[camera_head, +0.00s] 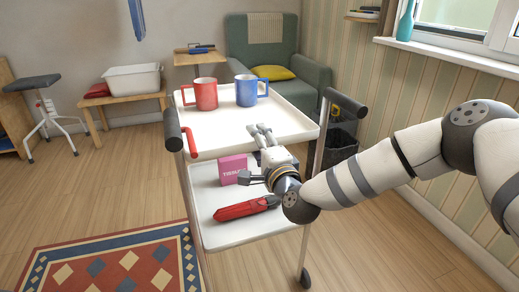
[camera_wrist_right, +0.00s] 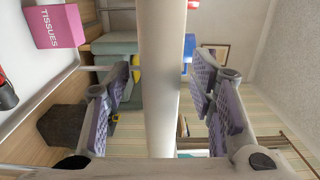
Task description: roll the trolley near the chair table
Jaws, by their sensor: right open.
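The white two-tier trolley (camera_head: 228,232) stands in front of me, with dark grips at its near left and right corners. A red mug (camera_head: 201,95) and a blue mug (camera_head: 246,91) stand on its top tray. The chair table (camera_head: 200,59), a small wooden table, stands beyond it beside the green armchair (camera_head: 297,87). My right gripper (camera_head: 253,155) is open at the trolley's near side. In the wrist view a pale bar (camera_wrist_right: 162,80) runs between its spread fingers; contact cannot be told. My left gripper is not in view.
A pink tissue box (camera_head: 232,168) and a red object (camera_head: 247,208) lie on the lower shelf. A patterned rug (camera_head: 112,264) lies at left. A dark bin (camera_head: 340,145) stands right of the trolley. A bench (camera_head: 122,101) with a white tub and a stool (camera_head: 35,84) are back left.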

